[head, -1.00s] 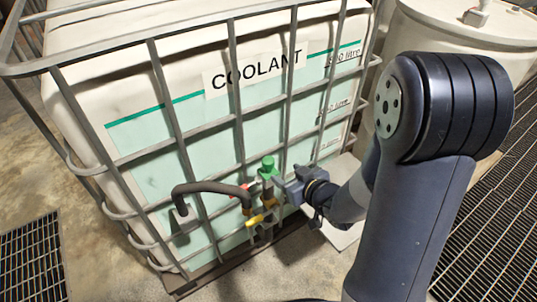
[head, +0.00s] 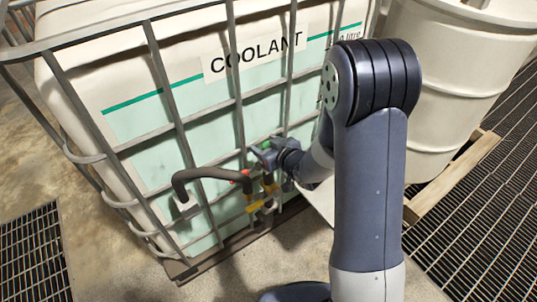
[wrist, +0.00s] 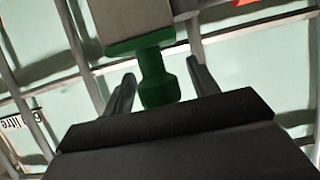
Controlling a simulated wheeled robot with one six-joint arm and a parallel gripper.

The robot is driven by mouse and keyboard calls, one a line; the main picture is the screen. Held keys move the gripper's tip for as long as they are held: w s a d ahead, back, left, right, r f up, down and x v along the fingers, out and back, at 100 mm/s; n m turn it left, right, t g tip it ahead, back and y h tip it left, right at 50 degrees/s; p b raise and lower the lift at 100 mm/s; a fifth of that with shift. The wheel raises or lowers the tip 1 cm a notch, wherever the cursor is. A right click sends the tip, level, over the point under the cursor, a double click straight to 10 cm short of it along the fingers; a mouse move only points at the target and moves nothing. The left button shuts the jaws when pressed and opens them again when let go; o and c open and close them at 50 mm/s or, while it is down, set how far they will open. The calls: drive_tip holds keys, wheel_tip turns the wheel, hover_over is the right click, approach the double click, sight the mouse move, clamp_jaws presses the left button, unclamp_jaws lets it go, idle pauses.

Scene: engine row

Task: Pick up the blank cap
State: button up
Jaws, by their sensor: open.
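A green part with a flat flange and a rounded knob, most likely the blank cap (wrist: 157,88), shows in the wrist view. It hangs below a pale block in that picture. My gripper (wrist: 162,76) is open, with one finger on each side of the green knob; I cannot tell whether either finger touches it. In the head view my gripper (head: 265,155) is at the top of the valve fittings on the front of the coolant tank, and it hides nearly all of the green part.
The caged coolant tank (head: 150,125) fills the left and middle. A dark bent hose (head: 205,174) and a yellow valve handle (head: 254,207) sit close by my gripper. Cage bars run behind the fittings. A white drum (head: 440,90) stands at the right; floor grates lie on both sides.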

drive_tip(key=shift+w+a, duration=0.1)
drive_tip(key=shift+w, duration=0.05)
drive_tip(key=c, duration=1.1)
